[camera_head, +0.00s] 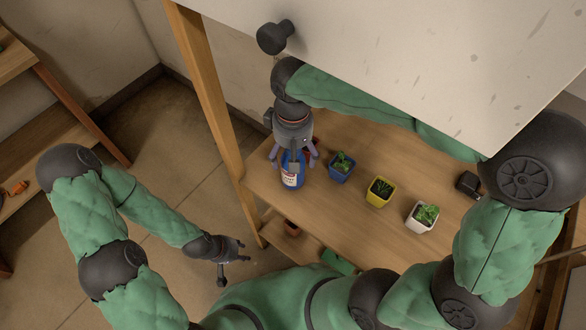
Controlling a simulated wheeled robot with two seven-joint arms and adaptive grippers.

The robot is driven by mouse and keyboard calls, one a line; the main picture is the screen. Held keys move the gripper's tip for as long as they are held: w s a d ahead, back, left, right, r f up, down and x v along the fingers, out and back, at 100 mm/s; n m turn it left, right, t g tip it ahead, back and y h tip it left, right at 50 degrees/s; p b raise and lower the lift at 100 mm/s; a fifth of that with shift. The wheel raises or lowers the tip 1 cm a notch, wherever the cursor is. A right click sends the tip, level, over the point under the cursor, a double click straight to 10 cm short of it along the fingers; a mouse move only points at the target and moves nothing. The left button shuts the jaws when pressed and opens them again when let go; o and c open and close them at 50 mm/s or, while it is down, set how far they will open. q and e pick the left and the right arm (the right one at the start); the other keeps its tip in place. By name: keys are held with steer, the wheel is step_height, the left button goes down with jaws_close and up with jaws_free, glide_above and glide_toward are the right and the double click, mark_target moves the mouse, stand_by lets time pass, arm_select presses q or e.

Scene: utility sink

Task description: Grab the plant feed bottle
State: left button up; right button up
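The plant feed bottle (291,181), blue with a white and red label, stands at the left end of the wooden table. My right gripper (294,157) is over it from behind, with its fingers spread on either side of the bottle's upper part. Small gaps seem to show between fingers and bottle, and the bottle's top is hidden by the gripper. My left gripper (238,266) is off the table's near left side, low over the floor, empty, with its fingers apart.
Potted plants in a blue pot (341,174), a yellow pot (377,200) and a white pot (416,224) stand in a row right of the bottle. A reddish item is partly hidden behind the bottle. A wooden post (222,125) rises close on the left. A terracotta pot (292,229) sits on the lower shelf.

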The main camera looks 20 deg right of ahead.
steer(key=shift+r, duration=0.1)
jaws_close()
